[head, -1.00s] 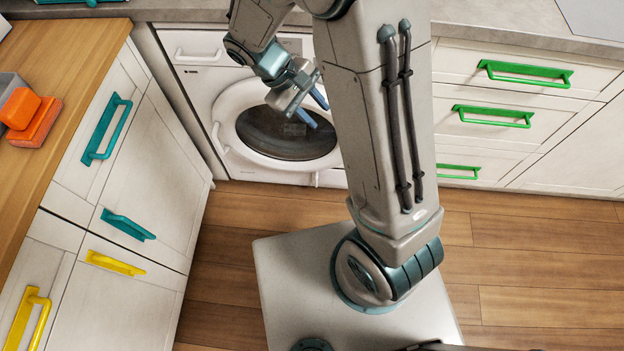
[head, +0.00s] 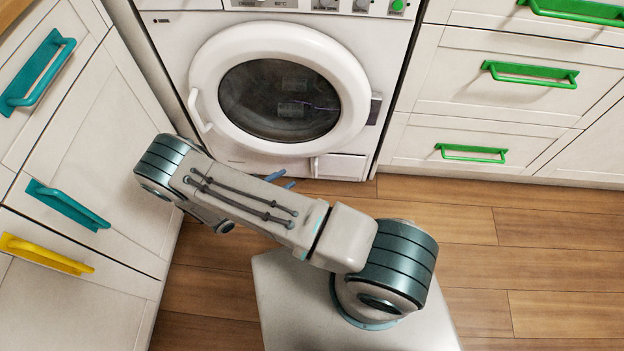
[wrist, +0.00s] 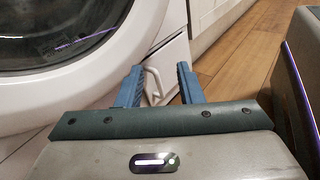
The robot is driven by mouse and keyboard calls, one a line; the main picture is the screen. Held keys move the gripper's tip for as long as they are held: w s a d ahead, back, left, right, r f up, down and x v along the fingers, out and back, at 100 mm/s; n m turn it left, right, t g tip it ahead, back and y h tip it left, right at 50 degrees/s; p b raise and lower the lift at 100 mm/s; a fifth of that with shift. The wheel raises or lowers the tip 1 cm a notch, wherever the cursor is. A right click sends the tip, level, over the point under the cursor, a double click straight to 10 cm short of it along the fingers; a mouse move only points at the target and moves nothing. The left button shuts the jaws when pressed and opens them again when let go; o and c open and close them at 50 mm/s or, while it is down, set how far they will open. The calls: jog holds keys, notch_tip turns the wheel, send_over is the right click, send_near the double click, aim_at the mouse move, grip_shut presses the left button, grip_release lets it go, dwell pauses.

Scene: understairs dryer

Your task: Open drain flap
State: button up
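The drain flap (head: 341,168) is a small white panel at the lower right of the dryer front, below the round door. It looks shut. Its small white handle (head: 315,167) is at the flap's left side. In the wrist view the flap (wrist: 171,66) is ahead of my gripper (wrist: 160,69), and the flap's handle (wrist: 153,84) shows between the two blue fingers. The fingers are apart with nothing held. In the head view my gripper (head: 283,180) is low, left of and nearer than the flap, mostly hidden behind my arm.
The dryer's round door (head: 352,85) is shut above the flap. White cabinets with teal handles (head: 66,205) stand close on the left. Drawers with green handles (head: 530,75) are on the right. The wooden floor (head: 480,220) is clear to the right.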

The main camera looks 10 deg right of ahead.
notch_tip(320, 180, down, 10)
jog(key=s+n+t+b, duration=0.1)
jog(key=n+t+b, duration=0.2)
jog(key=n+t, duration=0.1)
jog(key=b+x, duration=0.3)
jog(key=x, duration=1)
jog(key=shift+w+f+y+b, duration=0.2)
jog(key=shift+f+y+b, duration=0.15)
jog(key=shift+f+y, duration=0.1)
